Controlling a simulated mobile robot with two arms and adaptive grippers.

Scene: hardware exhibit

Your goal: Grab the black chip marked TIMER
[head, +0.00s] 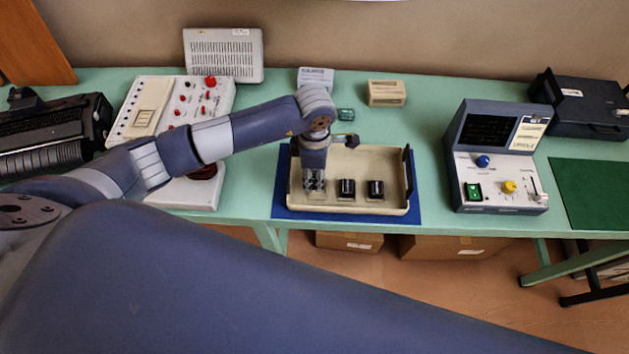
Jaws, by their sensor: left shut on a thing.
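A cream tray (341,205) stands on a blue mat (417,211) in the middle of the green table. Two black chips stand upright in it, a middle one (347,188) and a right one (376,189); their markings are too small to read. My left gripper (314,188) points down into the left part of the tray, beside the middle chip. It is shut on a small dark thing, seemingly another black chip, mostly hidden by the fingers. I cannot tell whether it is marked TIMER. My right gripper is not in view.
A blue-grey console (497,160) with knobs stands to the right, and a white control panel (180,108) to the left. Bare table lies between tray and console.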

